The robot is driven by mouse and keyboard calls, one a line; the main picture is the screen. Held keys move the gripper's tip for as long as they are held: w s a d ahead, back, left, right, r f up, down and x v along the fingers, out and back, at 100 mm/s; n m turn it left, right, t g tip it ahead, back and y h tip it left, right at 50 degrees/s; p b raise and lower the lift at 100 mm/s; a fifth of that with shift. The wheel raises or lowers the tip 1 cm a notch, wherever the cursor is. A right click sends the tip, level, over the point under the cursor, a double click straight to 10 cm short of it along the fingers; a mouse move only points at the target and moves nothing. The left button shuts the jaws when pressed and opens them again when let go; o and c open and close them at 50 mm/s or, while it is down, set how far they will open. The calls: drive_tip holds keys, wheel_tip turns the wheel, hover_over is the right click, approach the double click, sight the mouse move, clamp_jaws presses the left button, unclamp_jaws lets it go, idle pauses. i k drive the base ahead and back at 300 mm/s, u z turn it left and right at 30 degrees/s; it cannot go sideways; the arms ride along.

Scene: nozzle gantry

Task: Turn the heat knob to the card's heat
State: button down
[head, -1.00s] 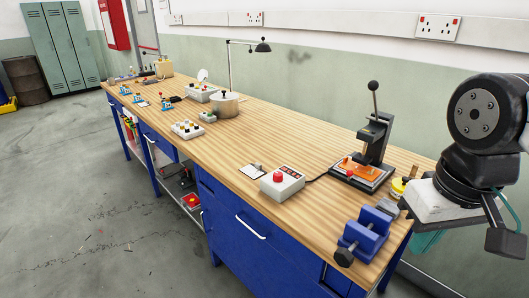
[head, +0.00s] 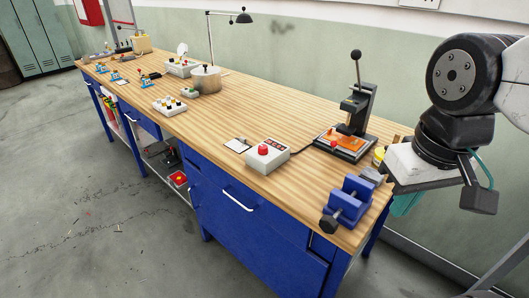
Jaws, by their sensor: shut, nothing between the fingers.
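A white control box (head: 268,155) with a red knob (head: 263,149) and a dark display panel stands on the wooden bench near its front edge. The knob's setting is too small to read. A small white card (head: 238,145) lies flat just left of the box; its writing is not legible. My gripper (head: 406,204) hangs at the right, below my wrist and beyond the bench's right end. Its teal fingers look closed with nothing held, partly hidden by its grey body. It is well apart from the knob.
A small lever press (head: 356,105) with an orange plate stands right of the box, cabled to it. A blue vise (head: 347,203) sits at the near right corner. Several button boxes, a pot (head: 206,80) and a lamp (head: 243,17) stand farther left. The bench front is clear.

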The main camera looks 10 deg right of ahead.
sight(263, 150)
drive_tip(key=z, duration=0.05)
drive_tip(key=k, duration=0.5)
drive_tip(key=u, duration=0.7)
drive_tip(key=i, duration=0.95)
drive_tip(key=z, duration=0.6)
